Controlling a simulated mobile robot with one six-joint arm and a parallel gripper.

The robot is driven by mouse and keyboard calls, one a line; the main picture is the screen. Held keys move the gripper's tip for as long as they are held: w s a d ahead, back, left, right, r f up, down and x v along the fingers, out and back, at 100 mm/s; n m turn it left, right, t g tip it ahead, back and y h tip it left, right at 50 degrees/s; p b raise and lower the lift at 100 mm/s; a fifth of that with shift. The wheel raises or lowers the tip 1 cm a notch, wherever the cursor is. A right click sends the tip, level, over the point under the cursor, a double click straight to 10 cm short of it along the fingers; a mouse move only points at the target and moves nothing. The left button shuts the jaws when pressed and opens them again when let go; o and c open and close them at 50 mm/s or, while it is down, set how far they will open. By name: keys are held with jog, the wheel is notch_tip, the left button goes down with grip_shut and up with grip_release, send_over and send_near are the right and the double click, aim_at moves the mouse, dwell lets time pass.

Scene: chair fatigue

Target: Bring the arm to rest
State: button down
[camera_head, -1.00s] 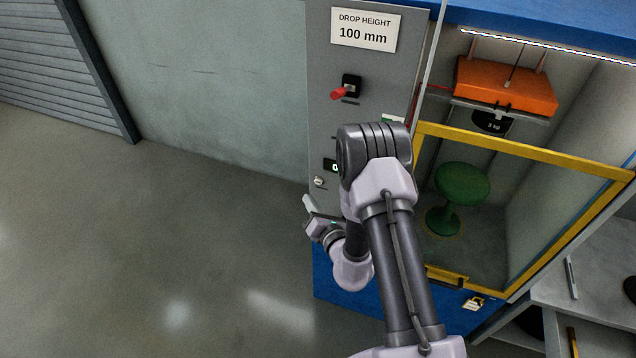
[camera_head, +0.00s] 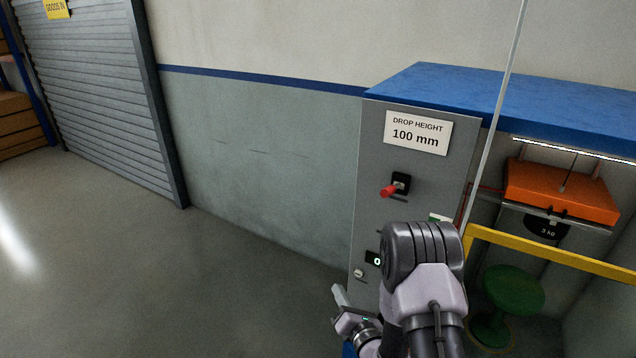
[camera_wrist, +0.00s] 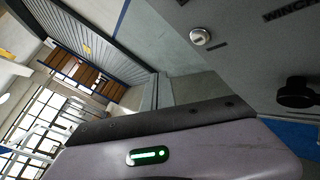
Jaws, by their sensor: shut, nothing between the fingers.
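My gripper (camera_head: 345,304) shows at the lower middle of the head view, on the folded end of my arm. It is shut and empty, close in front of the lower left part of the grey control panel (camera_head: 372,150). I cannot tell the gap between them. My arm's large elbow joint hides part of the panel. In the wrist view, the pale gripper body with a green light fills the bottom. The panel (camera_wrist: 225,30) is at its upper right, with a silver round knob (camera_wrist: 200,37) and a black knob (camera_wrist: 297,94).
At right, a test cabinet with a yellow frame (camera_head: 560,255) holds an orange block (camera_head: 562,190) above a green stool (camera_head: 514,290). The floor (camera_head: 150,270) to the left is clear, before a roller shutter (camera_head: 95,100).

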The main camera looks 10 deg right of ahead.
jog(key=s+a+r+n+g+y, duration=0.2)
jog(key=a+r+n+g+y, duration=0.1)
jog(key=a+r+n+y, duration=0.65)
jog(key=s+a+r+n+g+y+b, duration=0.2)
jog(key=s+a+r+n+g, duration=0.75)
jog(key=s, duration=0.35)
jog(key=s+d+n+g+h+b, duration=0.1)
jog(key=s+d+n+h, duration=0.15)
jog(key=s+n, duration=0.35)
jog(key=s+d+n+g+h, duration=0.1)
jog(key=s+d+n+h, duration=0.15)
jog(key=s+n, duration=0.4)
jog(key=s+d+n+t+h, duration=0.2)
jog(key=d+h, duration=0.2)
jog(key=d, duration=0.2)
jog(key=s+d+r+n+t+h+b, duration=0.1)
jog(key=s+d+n+t+h, duration=0.1)
jog(key=d+h, duration=0.2)
jog(key=shift+d+r+n, duration=0.25)
jog(key=shift+d+n, duration=0.1)
jog(key=shift+d, duration=0.8)
